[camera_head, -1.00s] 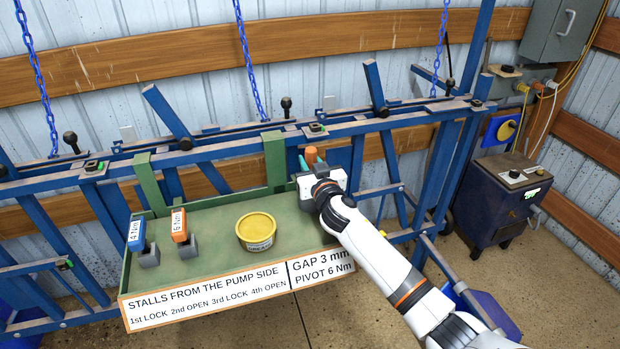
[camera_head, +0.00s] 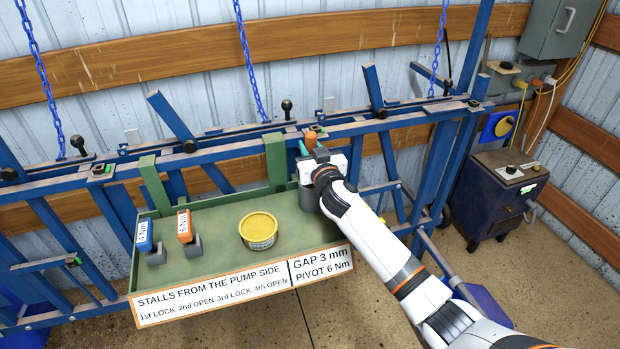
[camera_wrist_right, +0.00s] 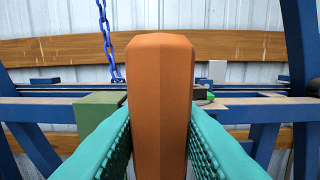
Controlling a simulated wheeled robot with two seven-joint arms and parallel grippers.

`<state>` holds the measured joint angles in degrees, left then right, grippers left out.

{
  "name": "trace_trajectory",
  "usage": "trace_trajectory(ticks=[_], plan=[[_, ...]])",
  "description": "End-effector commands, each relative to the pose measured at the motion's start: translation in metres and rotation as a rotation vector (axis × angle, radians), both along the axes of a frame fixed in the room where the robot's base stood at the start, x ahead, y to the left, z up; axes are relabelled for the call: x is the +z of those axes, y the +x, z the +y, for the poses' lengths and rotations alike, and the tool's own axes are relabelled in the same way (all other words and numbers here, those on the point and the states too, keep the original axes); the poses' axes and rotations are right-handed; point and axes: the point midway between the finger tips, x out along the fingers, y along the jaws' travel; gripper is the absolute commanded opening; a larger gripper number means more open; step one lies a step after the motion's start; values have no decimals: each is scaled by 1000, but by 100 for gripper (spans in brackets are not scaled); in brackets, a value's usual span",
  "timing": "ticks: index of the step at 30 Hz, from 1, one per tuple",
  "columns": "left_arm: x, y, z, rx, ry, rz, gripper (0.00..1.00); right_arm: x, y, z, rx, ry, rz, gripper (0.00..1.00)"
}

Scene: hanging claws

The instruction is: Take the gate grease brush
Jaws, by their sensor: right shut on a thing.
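The brush's handle is a thick orange-brown bar (camera_wrist_right: 161,100), upright between the two teal fingers of my right gripper in the right wrist view. In the head view only its orange top (camera_head: 311,139) shows above my right gripper (camera_head: 306,150), which is shut on it. The brush's lower end is hidden behind the gripper and wrist. My left gripper is out of view.
A yellow grease tin (camera_head: 259,229) stands mid-tray. Blue (camera_head: 144,235) and orange (camera_head: 184,226) 4 Nm and 6 Nm tools stand in grey holders at left. Blue gate rails (camera_head: 230,152) and a green post (camera_head: 275,160) lie close behind the gripper.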

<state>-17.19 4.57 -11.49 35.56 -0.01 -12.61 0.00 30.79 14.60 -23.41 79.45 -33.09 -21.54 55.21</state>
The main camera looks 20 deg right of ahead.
Motion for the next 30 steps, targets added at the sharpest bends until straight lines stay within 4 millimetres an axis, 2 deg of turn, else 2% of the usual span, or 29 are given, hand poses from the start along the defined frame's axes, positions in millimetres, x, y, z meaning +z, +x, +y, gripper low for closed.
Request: trace_trajectory(ticks=[3,14,25,30], plan=[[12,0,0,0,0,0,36,15,0,0,0,1,-2,0],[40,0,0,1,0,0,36,46,0,0,0,1,-2,0],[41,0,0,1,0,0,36,47,0,0,0,1,-1,0],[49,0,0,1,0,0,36,57,0,0,0,2,-2,0]])
